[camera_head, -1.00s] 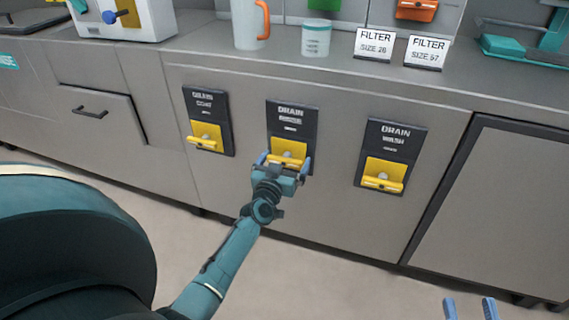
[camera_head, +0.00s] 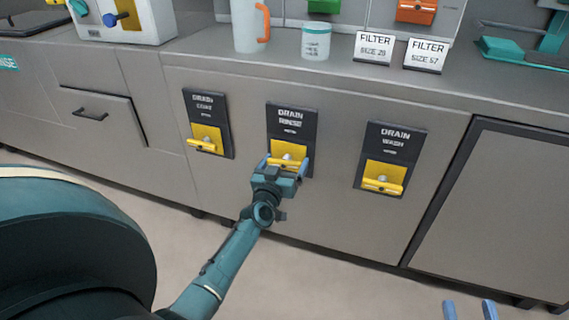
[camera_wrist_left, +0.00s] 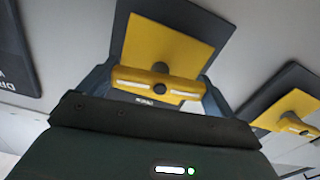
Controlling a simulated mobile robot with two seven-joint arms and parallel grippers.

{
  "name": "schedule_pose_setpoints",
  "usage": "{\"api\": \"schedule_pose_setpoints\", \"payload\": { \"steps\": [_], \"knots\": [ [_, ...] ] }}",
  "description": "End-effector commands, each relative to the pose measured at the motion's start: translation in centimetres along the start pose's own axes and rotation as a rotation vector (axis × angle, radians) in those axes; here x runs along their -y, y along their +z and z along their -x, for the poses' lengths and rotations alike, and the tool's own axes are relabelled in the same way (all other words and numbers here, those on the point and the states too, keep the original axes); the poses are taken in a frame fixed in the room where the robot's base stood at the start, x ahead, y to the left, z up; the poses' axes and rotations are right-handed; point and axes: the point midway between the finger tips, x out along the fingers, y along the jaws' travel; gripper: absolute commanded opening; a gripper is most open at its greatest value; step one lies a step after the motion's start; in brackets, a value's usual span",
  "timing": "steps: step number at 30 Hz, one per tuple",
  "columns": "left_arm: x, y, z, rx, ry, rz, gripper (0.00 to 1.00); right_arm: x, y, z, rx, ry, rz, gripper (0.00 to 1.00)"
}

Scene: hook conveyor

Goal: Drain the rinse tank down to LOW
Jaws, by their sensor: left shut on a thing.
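The DRAIN RINSE valve (camera_head: 292,118) is the middle of three dark plates on the cabinet front, with a yellow panel and a yellow bar handle on a dark knob. My left gripper (camera_head: 284,163) is shut on the yellow bar handle (camera_wrist_left: 155,83), its blue fingers at the handle's two ends. In the head view the gripper hides part of the handle; in the left wrist view the bar lies across between the fingers. My right gripper (camera_head: 469,310) shows only two blue fingertips, spread apart and empty, at the bottom edge. The tank's level is not visible.
The DRAIN COAT valve (camera_head: 208,122) is to the left and the DRAIN WASH valve (camera_head: 391,158) to the right, each with a yellow handle. A mug (camera_head: 247,25), a jar (camera_head: 316,40) and two FILTER signs stand on the counter above. The floor in front is clear.

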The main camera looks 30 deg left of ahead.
Motion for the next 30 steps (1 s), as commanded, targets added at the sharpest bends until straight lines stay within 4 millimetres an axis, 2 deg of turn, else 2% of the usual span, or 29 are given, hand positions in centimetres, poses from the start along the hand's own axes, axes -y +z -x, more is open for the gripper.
{"api": "schedule_pose_setpoints", "payload": {
  "steps": [18,30],
  "knots": [
    [-0.01,0.05,0.04,0.002,0.0,0.441,0.68,-0.04,0.24,0.21,0.017,0.0,0.017,0.36],
    [0.0,0.1,0.05,0.002,0.0,0.558,0.68,-0.06,0.23,0.24,0.018,0.003,0.017,0.36]
  ]
}}
